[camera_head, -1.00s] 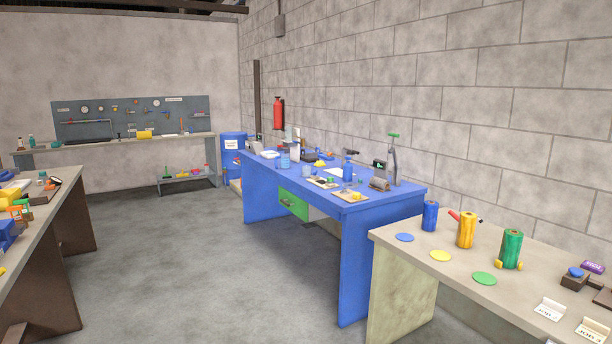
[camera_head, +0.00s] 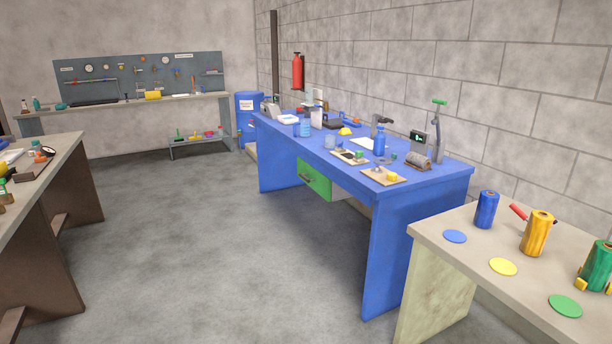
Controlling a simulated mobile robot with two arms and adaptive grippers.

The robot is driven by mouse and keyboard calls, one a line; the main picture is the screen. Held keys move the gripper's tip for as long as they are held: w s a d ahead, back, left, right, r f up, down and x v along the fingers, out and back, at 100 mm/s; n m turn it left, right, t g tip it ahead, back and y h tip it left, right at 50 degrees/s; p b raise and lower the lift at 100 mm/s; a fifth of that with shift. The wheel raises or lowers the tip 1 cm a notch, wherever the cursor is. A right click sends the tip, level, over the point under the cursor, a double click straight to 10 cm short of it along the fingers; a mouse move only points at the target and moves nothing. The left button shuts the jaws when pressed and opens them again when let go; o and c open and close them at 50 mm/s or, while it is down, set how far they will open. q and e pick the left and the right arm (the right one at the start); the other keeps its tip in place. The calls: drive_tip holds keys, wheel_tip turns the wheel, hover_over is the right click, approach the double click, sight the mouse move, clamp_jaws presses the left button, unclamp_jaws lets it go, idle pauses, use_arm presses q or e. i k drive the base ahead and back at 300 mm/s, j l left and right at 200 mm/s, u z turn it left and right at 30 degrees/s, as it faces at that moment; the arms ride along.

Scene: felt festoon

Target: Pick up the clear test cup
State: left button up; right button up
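A small, pale see-through cup (camera_head: 330,142) stands on the left half of the blue workbench (camera_head: 435,177); it looks like the clear test cup, though it is too small to be sure. A blue-tinted container (camera_head: 305,127) stands just left of it. Neither of my grippers is in view.
The grey floor (camera_head: 220,230) is open in front of the blue bench. A green drawer (camera_head: 314,180) sits under its top. A pale table (camera_head: 455,240) with coloured cylinders stands at the right. A brown-legged table (camera_head: 65,155) is at the left.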

sight(330, 140)
drive_tip(key=i, duration=2.25)
